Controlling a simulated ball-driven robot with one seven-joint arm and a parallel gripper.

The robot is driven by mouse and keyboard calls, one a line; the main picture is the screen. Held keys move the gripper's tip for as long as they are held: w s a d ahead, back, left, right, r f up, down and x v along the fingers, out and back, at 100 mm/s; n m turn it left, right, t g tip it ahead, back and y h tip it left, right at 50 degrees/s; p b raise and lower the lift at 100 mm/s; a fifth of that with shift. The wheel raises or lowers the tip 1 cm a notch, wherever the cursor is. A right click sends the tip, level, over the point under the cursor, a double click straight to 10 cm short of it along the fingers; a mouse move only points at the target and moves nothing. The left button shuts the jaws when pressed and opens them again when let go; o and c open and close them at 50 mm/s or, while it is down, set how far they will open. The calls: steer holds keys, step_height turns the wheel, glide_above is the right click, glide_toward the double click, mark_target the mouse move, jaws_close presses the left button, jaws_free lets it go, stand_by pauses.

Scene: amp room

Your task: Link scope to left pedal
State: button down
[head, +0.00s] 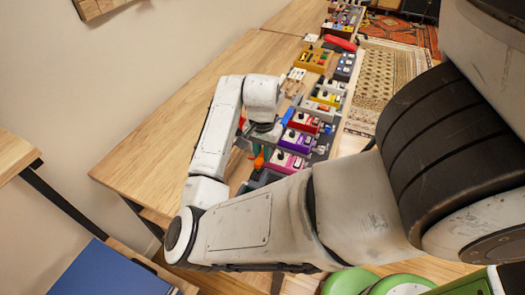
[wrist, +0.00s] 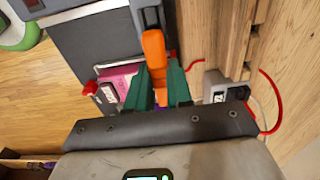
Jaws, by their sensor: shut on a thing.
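My gripper (wrist: 157,88) has green fingers, shut on an orange plug-like piece (wrist: 154,52) in the wrist view. The orange piece also shows in the head view (head: 259,161), below my wrist at the pedal row. A pink pedal (wrist: 117,78) with a red plug (wrist: 91,88) at its side lies just left of my fingers in the wrist view. In the head view a pink-purple pedal (head: 287,162) lies right of the orange piece. I cannot tell which pedal the task calls left. No scope is clearly identifiable. My fingers hide where the orange piece's lower end meets anything.
Several more pedals, including a purple one (head: 297,140) and a red one (head: 304,122), run back along the wooden table (head: 165,140). A grey device (wrist: 218,85) and a red cable (wrist: 272,98) lie right of my gripper. The table's left part is clear.

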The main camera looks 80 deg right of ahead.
steer(key=shift+f, duration=0.9)
stand_by(1.1)
steer(key=c, duration=0.5)
jaws_free()
steer(key=shift+c, duration=0.2)
steer(key=shift+r+p, duration=3.05)
steer(key=shift+r, duration=0.45)
